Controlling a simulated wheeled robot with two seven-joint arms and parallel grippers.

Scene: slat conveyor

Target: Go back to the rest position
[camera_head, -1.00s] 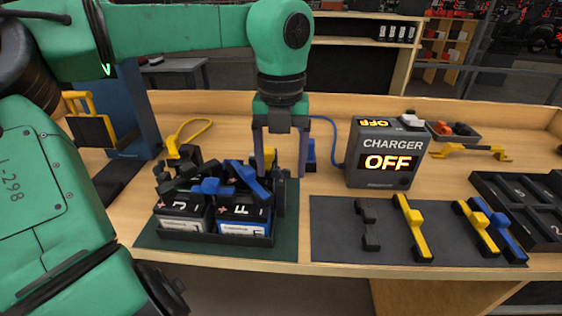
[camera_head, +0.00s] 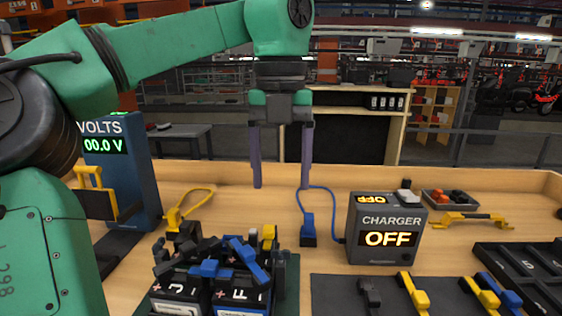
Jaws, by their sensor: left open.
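My left gripper (camera_head: 281,186) hangs from the green arm near the middle of the head view. Its two purple-grey fingers are apart, with nothing between them. It is raised above the far side of the workbench (camera_head: 340,192), behind the batteries and clear of them. My right gripper is not in view.
A charger (camera_head: 385,228) reading OFF stands right of centre, with a blue-cable plug (camera_head: 309,228) beside it. A blue voltmeter (camera_head: 125,170) reads 00.0 V at left. Yellow and blue tools (camera_head: 413,292) lie on a dark mat at right. A numbered black tray (camera_head: 525,270) is at far right.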

